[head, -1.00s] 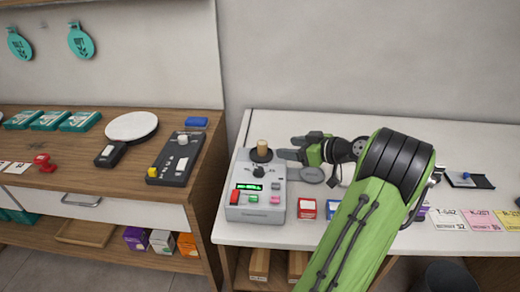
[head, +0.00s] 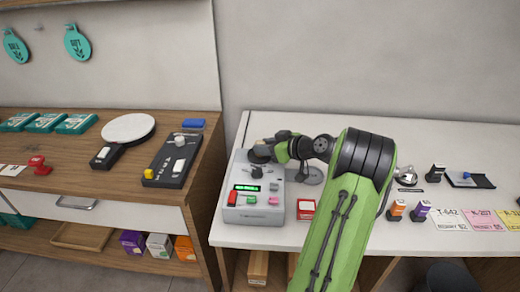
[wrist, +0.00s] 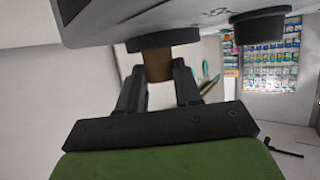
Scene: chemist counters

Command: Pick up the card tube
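The card tube is a short brown cylinder (wrist: 157,66), seen in the wrist view end-on to a dark round piece of the grey machine (head: 254,205). My gripper (wrist: 158,78) has one finger on each side of it, very near or touching. I cannot tell whether the fingers press on it. In the head view my gripper (head: 265,150) is at the machine's back, by its black round part, and hides most or all of the tube.
A red-and-white box (head: 306,209) stands right of the machine. Small stamps (head: 397,210), a silver bell (head: 407,176) and coloured cards (head: 484,220) lie farther right. A wooden counter (head: 60,185) with a white disc (head: 129,128) stands to the left.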

